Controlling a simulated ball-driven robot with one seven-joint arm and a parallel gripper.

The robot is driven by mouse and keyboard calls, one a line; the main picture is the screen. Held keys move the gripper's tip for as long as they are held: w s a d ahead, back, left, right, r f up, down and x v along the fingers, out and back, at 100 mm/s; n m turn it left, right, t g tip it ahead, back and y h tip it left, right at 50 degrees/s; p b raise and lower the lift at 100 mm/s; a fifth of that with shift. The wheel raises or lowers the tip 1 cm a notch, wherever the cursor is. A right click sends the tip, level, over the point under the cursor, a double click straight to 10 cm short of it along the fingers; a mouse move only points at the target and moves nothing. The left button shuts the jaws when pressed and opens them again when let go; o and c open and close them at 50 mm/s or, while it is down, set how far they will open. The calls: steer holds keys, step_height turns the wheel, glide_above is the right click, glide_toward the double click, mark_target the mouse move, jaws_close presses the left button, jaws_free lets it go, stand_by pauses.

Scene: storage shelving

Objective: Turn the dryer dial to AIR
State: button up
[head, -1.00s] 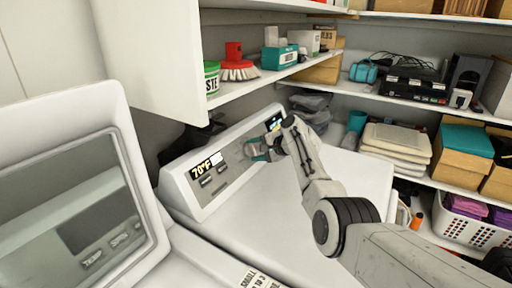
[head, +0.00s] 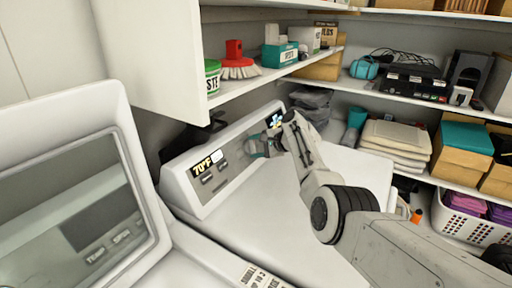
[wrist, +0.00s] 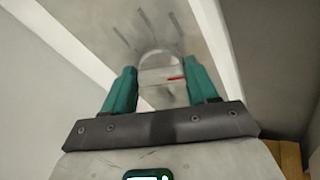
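The dryer (head: 300,195) is white, with a sloped grey control panel (head: 225,168). The dial (wrist: 160,72) is a pale round knob with a red mark, seen in the wrist view between my two teal fingers. My gripper (wrist: 161,88) has a finger against each side of the dial, with no clear gap. The gripper is rolled relative to the panel's slanted edges. In the head view my gripper (head: 262,147) is at the panel and hides the dial. The labels around the dial are too blurred to read.
A shelf (head: 275,75) with a brush (head: 240,66) and boxes overhangs the panel. Shelving with folded cloths (head: 395,142) and a white basket (head: 470,220) is at the right. The dryer top is clear.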

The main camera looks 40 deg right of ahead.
steer(key=o, duration=0.4)
steer(key=shift+d, duration=0.1)
steer(key=shift+o, duration=0.2)
steer(key=shift+s, duration=0.1)
steer(key=shift+s+d+r+p, duration=0.1)
steer(key=shift+s+r+p, duration=0.25)
steer(key=shift+s+p, duration=0.05)
steer(key=v, duration=0.9)
steer(key=shift+s, duration=0.35)
